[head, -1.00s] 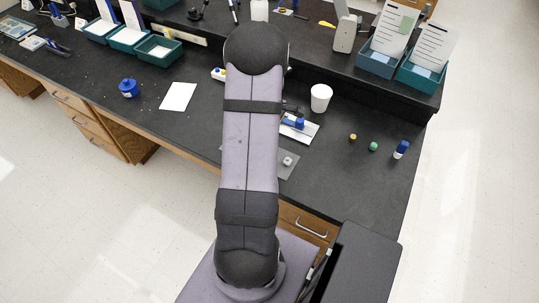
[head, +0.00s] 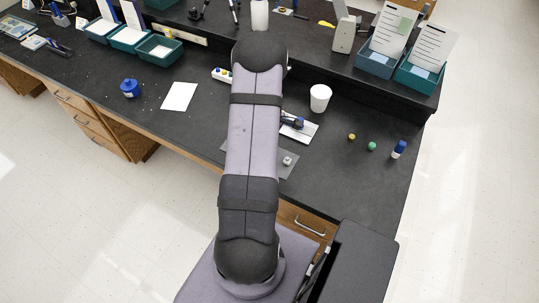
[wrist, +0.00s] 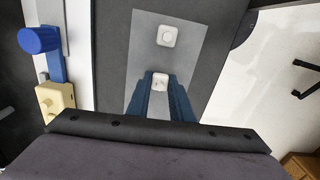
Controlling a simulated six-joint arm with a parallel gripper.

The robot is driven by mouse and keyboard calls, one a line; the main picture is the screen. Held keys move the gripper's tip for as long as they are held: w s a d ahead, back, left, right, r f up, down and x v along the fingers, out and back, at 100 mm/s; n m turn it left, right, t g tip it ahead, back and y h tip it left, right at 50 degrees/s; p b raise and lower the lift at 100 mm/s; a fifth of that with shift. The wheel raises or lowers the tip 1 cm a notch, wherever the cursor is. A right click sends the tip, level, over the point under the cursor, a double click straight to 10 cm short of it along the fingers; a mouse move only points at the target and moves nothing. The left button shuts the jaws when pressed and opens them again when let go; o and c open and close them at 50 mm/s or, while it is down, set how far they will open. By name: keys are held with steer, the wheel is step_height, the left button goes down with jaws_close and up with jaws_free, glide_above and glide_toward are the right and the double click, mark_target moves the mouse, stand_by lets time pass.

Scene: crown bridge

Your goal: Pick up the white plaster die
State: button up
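In the wrist view, a small white block (wrist: 161,82), probably the plaster die, lies between the tips of my gripper (wrist: 160,84). The blue fingers flank it closely on both sides. I cannot tell whether they press on it. A second small white piece (wrist: 167,36), rounded with a ring-like mark on top, stands on the grey mat (wrist: 190,60) ahead of the fingertips and apart from them. A white piece (head: 287,160) shows on the mat's right part in the head view. There my arm hides the gripper and the piece between its fingers.
A white tray (head: 307,135) with a blue-topped tool lies just behind the mat. A white cup (head: 320,98) stands beyond it. Small yellow (head: 351,137) and green (head: 372,146) items and a blue-capped bottle (head: 399,149) stand to the right. The bench between is clear.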

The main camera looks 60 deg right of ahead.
jaws_close()
steer(key=shift+r, duration=0.2)
steer(key=shift+r, duration=0.25)
step_height(320, 180, up, 9)
steer(key=shift+r+b, duration=0.1)
steer(key=shift+b, duration=1)
